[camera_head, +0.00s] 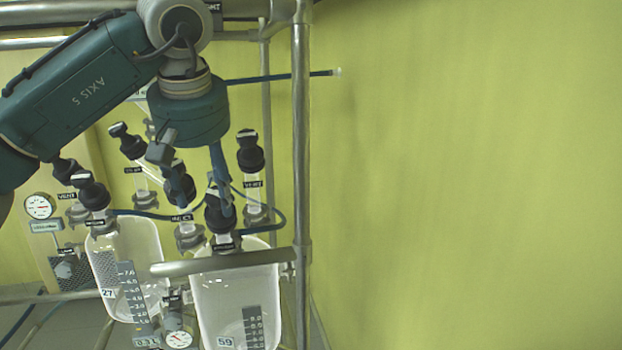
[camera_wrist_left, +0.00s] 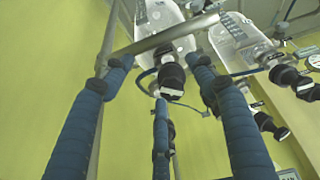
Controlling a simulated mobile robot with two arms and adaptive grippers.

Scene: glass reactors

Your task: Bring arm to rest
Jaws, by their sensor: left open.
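My left gripper (camera_head: 205,192) hangs from the teal arm in the head view, its blue fingers pointing down over the glass reactor marked 59 (camera_head: 235,290). In the left wrist view my left gripper (camera_wrist_left: 161,80) is open, its blue fingers spread. A black valve cap (camera_wrist_left: 172,76) appears between the fingers, with nothing visibly gripped; whether any finger touches it I cannot tell. In the head view the fingers partly hide the black caps behind them. The reactor marked 27 (camera_head: 135,255) stands to the left. My right gripper is not in view.
A metal frame post (camera_head: 300,150) rises just right of the reactors, and a horizontal rail (camera_head: 215,263) crosses in front. Several black-capped valves, a blue hose (camera_head: 282,215) and a gauge (camera_head: 39,206) crowd the left. The yellow wall (camera_head: 460,170) fills the right.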

